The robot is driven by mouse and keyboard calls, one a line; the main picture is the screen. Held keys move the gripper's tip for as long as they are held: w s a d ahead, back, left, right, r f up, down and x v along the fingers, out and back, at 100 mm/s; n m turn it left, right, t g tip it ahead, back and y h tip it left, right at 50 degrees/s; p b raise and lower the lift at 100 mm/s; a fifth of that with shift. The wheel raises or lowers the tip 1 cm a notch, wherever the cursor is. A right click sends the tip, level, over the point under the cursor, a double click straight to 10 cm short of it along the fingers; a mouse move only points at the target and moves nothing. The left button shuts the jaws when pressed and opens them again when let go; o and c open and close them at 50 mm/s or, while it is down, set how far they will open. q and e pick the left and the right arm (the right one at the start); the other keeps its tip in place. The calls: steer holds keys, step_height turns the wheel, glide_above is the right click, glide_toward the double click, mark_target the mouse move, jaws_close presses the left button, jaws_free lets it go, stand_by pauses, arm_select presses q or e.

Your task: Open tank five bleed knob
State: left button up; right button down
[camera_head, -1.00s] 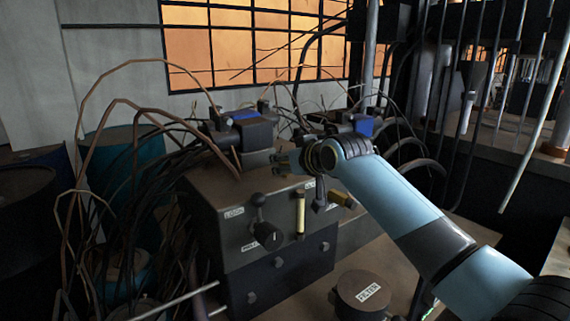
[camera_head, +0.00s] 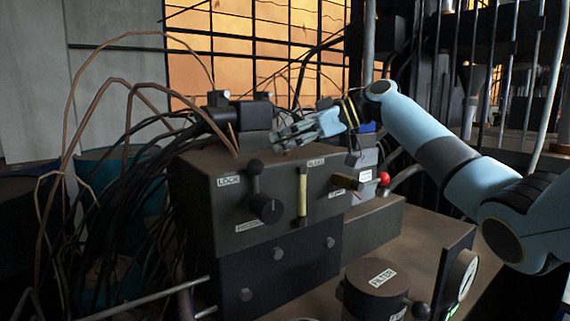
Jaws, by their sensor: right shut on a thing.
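My right gripper (camera_head: 280,139) reaches in from the right over the top of a dark control box (camera_head: 240,160). Its fingers point left at the rear of the box top, near a black fitting. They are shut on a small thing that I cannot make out. The box front has a black knob (camera_head: 266,209) below a ball-ended lever (camera_head: 255,170), a pale sight glass (camera_head: 302,193) and a brass knob (camera_head: 346,182). A red ball knob (camera_head: 384,178) shows at the right. I cannot read a "tank five" label. My left gripper is out of view.
A cylinder labelled FILTER (camera_head: 377,290) stands in front at lower right, beside a panel with a gauge (camera_head: 462,275). Cables (camera_head: 125,85) crowd the left. Upright pipes (camera_head: 475,70) stand at the back right.

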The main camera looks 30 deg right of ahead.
steer(key=shift+n+g+y+b, duration=1.1)
steer(key=shift+n+g+b, duration=0.75)
steer(key=shift+b, duration=0.25)
steer(key=c, duration=1)
jaws_free()
steer(key=v, duration=1.2)
steer(key=shift+w, duration=0.1)
